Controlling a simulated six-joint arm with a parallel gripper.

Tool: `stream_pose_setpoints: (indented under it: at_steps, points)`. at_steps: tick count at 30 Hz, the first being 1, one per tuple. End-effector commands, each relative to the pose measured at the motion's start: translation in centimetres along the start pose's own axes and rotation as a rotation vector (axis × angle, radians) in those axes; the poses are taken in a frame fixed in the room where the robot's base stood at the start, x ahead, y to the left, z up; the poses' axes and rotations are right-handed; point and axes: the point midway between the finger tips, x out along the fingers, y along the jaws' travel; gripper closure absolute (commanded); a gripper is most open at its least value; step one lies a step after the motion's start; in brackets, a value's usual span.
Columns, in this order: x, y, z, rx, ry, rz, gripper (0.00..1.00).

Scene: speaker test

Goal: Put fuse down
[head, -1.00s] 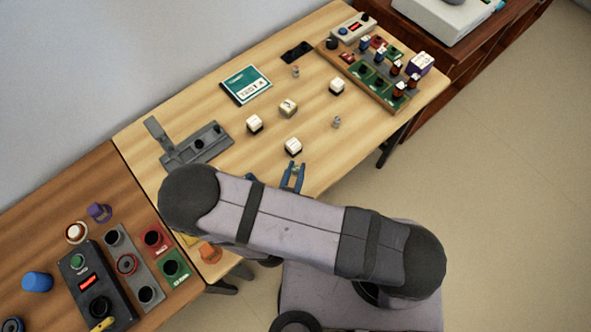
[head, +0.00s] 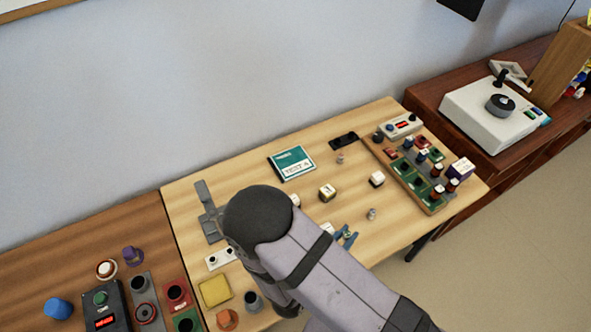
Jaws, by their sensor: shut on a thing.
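My gripper (head: 346,236), with blue fingers, is over the front part of the light wooden table (head: 240,180), just beyond my arm. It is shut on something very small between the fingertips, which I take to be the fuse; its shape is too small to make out. One small upright cylinder (head: 371,214) stands on the table to the right of my gripper. Another small cylinder (head: 340,157) stands farther back. I cannot tell whether the held thing touches the table.
White-topped cubes (head: 377,179) and (head: 327,193) stand mid-table. A teal booklet (head: 291,163) lies behind them. A green-and-brown board with several parts (head: 432,204) is at the right, a yellow pad (head: 214,291) at the front left. Bare wood lies between the cubes and the board.

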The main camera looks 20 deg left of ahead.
Motion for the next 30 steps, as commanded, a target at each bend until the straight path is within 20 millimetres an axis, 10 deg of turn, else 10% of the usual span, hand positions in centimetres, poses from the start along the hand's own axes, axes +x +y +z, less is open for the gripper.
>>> stream_pose_setpoints:
  at_steps: [9,22,30]
  points:
    - [5.0,5.7,-6.0,0.120,0.004,0.299,1.00]
    - [7.1,10.4,-9.3,0.186,-0.001,0.476,1.00]
    - [9.4,6.6,-7.8,0.150,-0.002,0.390,1.00]
